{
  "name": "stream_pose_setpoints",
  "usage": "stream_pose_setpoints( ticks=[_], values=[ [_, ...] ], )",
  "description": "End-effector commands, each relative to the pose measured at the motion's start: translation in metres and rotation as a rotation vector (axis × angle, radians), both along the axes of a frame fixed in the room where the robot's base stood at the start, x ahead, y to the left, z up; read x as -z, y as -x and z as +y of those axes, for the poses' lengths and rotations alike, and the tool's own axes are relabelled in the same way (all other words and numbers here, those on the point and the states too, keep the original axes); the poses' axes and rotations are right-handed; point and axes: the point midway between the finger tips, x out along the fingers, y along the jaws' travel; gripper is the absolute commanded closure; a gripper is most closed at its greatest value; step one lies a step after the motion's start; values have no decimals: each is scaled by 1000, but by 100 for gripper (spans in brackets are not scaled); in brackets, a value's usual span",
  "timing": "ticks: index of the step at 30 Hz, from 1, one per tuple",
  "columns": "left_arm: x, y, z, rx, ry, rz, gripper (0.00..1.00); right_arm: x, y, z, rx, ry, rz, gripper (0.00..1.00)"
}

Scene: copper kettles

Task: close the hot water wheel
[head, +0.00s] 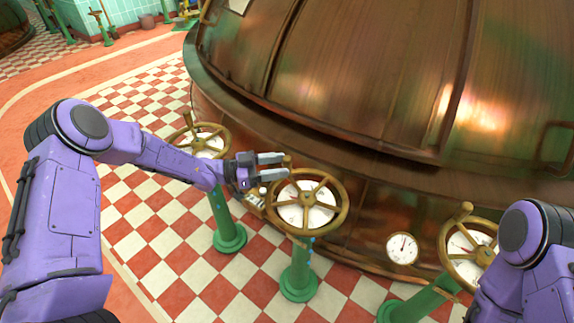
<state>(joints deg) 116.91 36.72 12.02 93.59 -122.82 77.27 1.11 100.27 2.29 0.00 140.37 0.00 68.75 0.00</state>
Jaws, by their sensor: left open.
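Three brass handwheels stand on green posts in front of the copper kettle (370,75): a left wheel (222,131), a middle wheel (332,222) and a right wheel (447,262). No readable label shows which is the hot water wheel. Each has a pale dial behind its spokes. My left gripper (284,164) is open at the upper left of the middle wheel's rim, by its upright handle knob (288,160). I cannot tell whether they touch. My left forearm covers part of the left wheel's post. My right arm shows at the right edge; its gripper is out of view.
A round gauge (402,248) sits low on the kettle between the middle and right wheels. The green posts (299,280) rise from a red and white checkered floor (185,265). Floor at the left is open. A tiled block (125,12) stands at the back left.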

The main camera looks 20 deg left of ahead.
Motion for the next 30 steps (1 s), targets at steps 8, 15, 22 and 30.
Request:
stream_pose_setpoints(
  ticks=[8,15,22,30],
  values=[
    [1,-14,-27,0,1,3,48,2,0,0,0,0,0,57],
    [1,-14,-28,0,1,3,55,2,0,0,0,0,0,57],
    [1,-14,-27,0,1,2,100,2,0,0,0,0,0,57],
    [4,-26,-42,133,-3,-1,100,31,0,0,0,-1,1,57]
  ],
)
